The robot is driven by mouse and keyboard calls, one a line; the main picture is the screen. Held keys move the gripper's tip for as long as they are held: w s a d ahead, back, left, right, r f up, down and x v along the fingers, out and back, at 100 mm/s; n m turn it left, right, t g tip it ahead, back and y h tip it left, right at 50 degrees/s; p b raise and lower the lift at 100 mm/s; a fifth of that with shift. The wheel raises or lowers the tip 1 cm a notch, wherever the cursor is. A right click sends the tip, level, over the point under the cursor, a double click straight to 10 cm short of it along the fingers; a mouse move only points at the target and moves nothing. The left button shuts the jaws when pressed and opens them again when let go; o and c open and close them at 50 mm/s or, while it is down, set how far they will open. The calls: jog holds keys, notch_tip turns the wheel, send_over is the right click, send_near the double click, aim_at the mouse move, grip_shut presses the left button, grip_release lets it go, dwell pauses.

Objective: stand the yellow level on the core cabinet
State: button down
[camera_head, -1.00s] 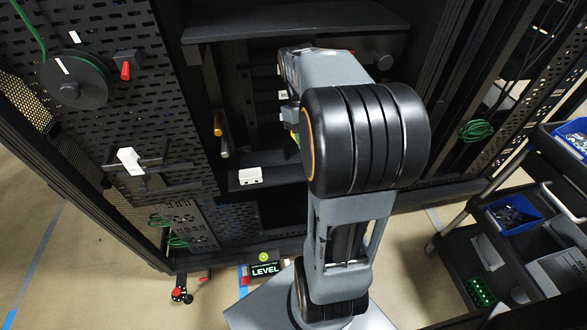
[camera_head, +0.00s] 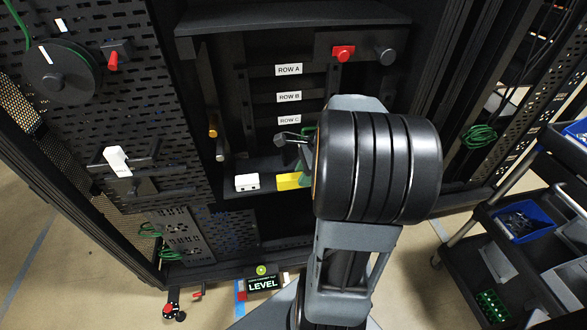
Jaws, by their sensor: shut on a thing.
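The yellow level (camera_head: 289,182) shows low in the open bay of the dark cabinet (camera_head: 228,189), to the right of a small white box. My gripper (camera_head: 300,150) is just above it, reaching down, shut on the yellow level. My arm hides the level's right end and part of the gripper. I cannot tell whether the level touches the shelf or hangs just above it.
White labels ROW A (camera_head: 289,70), ROW B (camera_head: 289,97) and ROW C (camera_head: 289,120) mark the bay's back. The white box (camera_head: 247,182) stands close to the level. A red button (camera_head: 343,52) is higher up. A LEVEL sign (camera_head: 263,283) stands below. A dark cart (camera_head: 530,225) is at right.

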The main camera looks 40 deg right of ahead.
jog(key=w+d+f+b, duration=0.1)
jog(key=w+f, duration=0.2)
jog(key=w+d+f+b, duration=0.1)
jog(key=w+d+f, duration=0.1)
jog(key=w, duration=0.2)
jog(key=w+d+f+b, duration=0.1)
jog(key=w+d+f, duration=0.1)
jog(key=w+f, duration=0.1)
jog(key=shift+w+f, duration=0.3)
jog(key=shift+w, duration=0.1)
jog(key=shift+w+f, duration=0.15)
jog(key=shift+f, duration=0.05)
jog(key=shift+w+d+f+b, duration=0.15)
jog(key=shift+f+b, duration=0.45)
jog(key=shift+f, duration=1.1)
jog(key=shift+f, duration=0.15)
jog(key=c, duration=0.8)
grip_release()
jog(key=shift+c, duration=0.2)
